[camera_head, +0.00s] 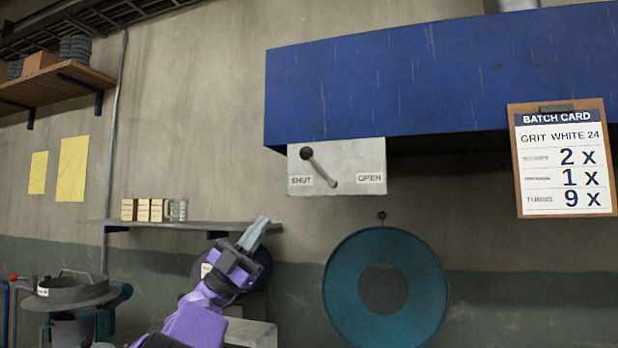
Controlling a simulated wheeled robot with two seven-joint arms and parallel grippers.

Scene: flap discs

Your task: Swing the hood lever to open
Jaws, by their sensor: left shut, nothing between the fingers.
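The hood lever (320,168) is a grey rod with a dark ball knob, on a pale plate (350,183) below the blue hood (400,80). The plate reads SHUT at left and OPEN at right. The lever's pivot is near the plate's middle, and its knob points up and left, above the SHUT label. My left gripper (257,228), on a purple arm, is shut and empty. It is below and left of the plate, apart from the lever, in front of the right end of a small shelf. My right gripper is not in view.
A batch card (562,160) on a clipboard is at the right. A teal ring (338,290) hangs below the plate. The wall shelf (170,224) holds small blocks and a jar. A round grey machine (72,290) stands at lower left. Wall between the gripper and plate is clear.

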